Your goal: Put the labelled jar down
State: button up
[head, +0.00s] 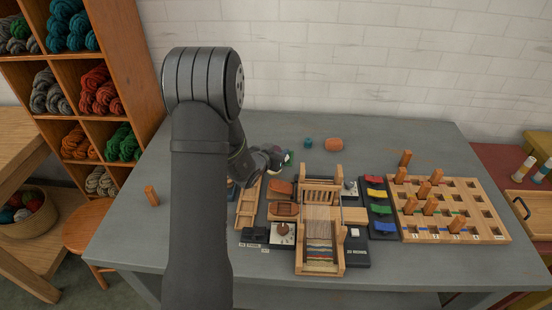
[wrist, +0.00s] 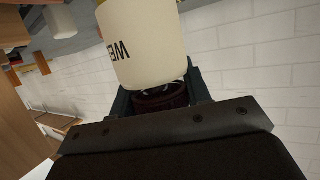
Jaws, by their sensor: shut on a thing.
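The labelled jar (wrist: 145,45) is a cream cylinder with dark letters, of which "WE" can be read. It fills the upper middle of the wrist view and its top is cut off by the frame edge. My gripper (wrist: 160,88) is shut on the jar, with a dark finger at each side of its near end. In the head view my gripper (head: 276,158) is above the far middle part of the grey table. The jar is mostly hidden there behind my gripper and arm, so its height above the table cannot be told.
A small loom (head: 320,220) and a wooden ladder-like frame (head: 248,203) stand near my arm. A pegboard (head: 450,208) and a dark strip of coloured pieces (head: 380,208) lie right. An orange lump (head: 334,145) and a teal piece (head: 308,143) lie behind.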

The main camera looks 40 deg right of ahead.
notch_tip(320, 180, up, 6)
jog(key=shift+r, duration=0.2)
jog(key=s+d+m+g, duration=0.2)
jog(key=s+d, duration=0.7)
jog(key=d, duration=0.3)
jog(key=s+d+r+m+g+h, duration=0.1)
jog(key=s+d+g, duration=0.1)
jog(key=s+d, duration=0.8)
jog(key=s+d+m+g, duration=0.1)
jog(key=s+d+m, duration=0.1)
jog(key=s+d, duration=0.8)
jog(key=shift+w+d+f, duration=1.05)
jog(key=shift+w+f, duration=0.7)
jog(key=shift+w, duration=0.6)
jog(key=shift+w+d+f, duration=1)
jog(key=shift+w+f, duration=0.8)
jog(key=shift+w, duration=0.6)
jog(key=shift+w+d+f, duration=1.05)
jog(key=shift+w+f, duration=0.7)
jog(key=shift+w, duration=0.6)
jog(key=shift+f, duration=0.15)
jog(key=o, duration=1.2)
